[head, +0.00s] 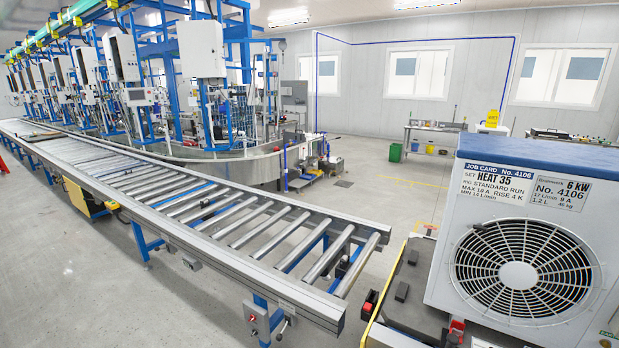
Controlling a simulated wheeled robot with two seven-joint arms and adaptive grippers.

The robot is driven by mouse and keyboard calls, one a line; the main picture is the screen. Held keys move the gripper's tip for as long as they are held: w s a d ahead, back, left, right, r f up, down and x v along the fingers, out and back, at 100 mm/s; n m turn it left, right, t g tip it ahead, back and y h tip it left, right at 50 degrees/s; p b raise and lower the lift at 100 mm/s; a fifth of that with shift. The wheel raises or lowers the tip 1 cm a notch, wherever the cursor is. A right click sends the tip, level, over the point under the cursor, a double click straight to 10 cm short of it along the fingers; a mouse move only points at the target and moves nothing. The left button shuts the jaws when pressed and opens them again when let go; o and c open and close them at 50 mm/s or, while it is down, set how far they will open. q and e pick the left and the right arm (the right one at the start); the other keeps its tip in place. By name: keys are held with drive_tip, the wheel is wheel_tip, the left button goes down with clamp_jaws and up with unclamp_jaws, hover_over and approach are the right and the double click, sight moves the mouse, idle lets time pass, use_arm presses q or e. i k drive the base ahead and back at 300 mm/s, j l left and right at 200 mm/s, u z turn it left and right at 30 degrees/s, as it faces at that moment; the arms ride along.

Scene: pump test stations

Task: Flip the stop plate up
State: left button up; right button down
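The roller conveyor (235,265) runs from the far left to an open end near the middle of the view. No raised plate stands across its rollers at this end, and I cannot make out the stop plate for certain. A small grey box with a red button (252,318) hangs under the near corner of the conveyor. Neither of my grippers shows in the head view.
A grey heat pump unit (444,240) with job card 4106 stands at right on a dark carrier (412,290) with black pads and red parts. A narrow gap of floor separates carrier and conveyor end. Test stations (203,50) line the conveyor's far side.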

sight(362, 344)
drive_tip(key=i+l+z, duration=0.55)
drive_tip(key=i, duration=0.25)
drive_tip(key=j, duration=0.1)
